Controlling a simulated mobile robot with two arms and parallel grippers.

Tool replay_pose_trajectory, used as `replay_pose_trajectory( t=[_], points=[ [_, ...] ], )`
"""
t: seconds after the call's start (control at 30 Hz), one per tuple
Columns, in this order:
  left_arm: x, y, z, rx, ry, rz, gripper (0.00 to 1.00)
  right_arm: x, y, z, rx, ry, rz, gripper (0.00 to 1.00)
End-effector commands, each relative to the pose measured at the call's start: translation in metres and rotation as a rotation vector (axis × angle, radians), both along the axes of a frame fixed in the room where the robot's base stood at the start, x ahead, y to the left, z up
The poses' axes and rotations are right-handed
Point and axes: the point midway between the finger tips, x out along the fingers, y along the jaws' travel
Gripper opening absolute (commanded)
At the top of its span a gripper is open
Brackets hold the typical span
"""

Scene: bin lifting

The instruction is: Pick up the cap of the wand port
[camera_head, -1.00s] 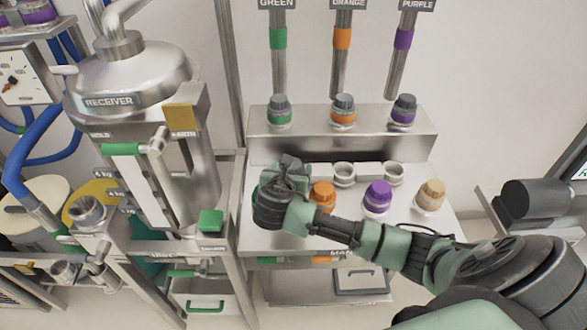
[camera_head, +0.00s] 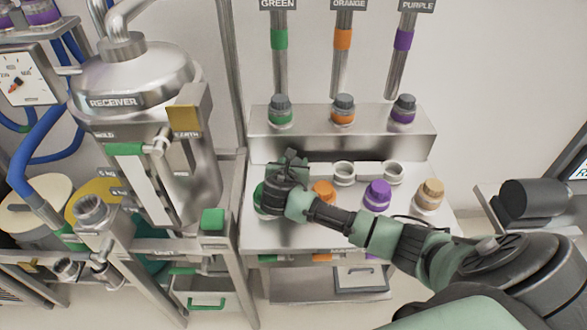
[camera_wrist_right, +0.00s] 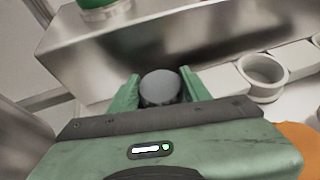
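A round dark grey cap (camera_wrist_right: 160,88) sits between the two green fingers of my right gripper (camera_wrist_right: 159,80) in the right wrist view. The fingers are apart, one on each side of the cap; I cannot tell whether they touch it. The gripper also shows in the head view (camera_head: 289,163), over the left end of the row of white ports, and it hides the cap there. An open white port (camera_head: 343,173) is to its right and also shows in the wrist view (camera_wrist_right: 263,76). No label shows which port is the wand port. My left gripper is not in view.
Orange (camera_head: 324,191), purple (camera_head: 377,194) and tan (camera_head: 429,195) caps stand in the front row. A metal step (camera_head: 375,145) behind carries grey-topped fittings, including a green-collared one (camera_head: 280,112). The receiver vessel (camera_head: 140,85) stands at left.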

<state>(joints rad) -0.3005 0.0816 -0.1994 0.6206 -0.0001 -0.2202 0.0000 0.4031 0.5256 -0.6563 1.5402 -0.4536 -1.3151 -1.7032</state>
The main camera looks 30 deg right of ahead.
Motion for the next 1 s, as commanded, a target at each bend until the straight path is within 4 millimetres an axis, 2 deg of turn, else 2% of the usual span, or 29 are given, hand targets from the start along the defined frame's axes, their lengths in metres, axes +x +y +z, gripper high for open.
replay_pose_trajectory(
  t=[0.27, 0.47, 0.67, 1.0],
  points=[
    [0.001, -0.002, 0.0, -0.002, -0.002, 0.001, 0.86, 0.0, 0.0, 0.0, 0.001, 0.001, 0.0, 0.0],
    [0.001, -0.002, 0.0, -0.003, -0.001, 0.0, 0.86, 0.001, 0.0, 0.014, 0.001, -0.004, 0.0, 0.0],
    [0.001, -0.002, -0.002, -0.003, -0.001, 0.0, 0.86, 0.001, 0.0, 0.054, 0.002, -0.008, 0.0, 0.0],
    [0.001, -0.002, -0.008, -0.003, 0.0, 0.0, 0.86, 0.001, 0.0, 0.15, 0.0, -0.007, 0.001, 0.0]
  ],
)
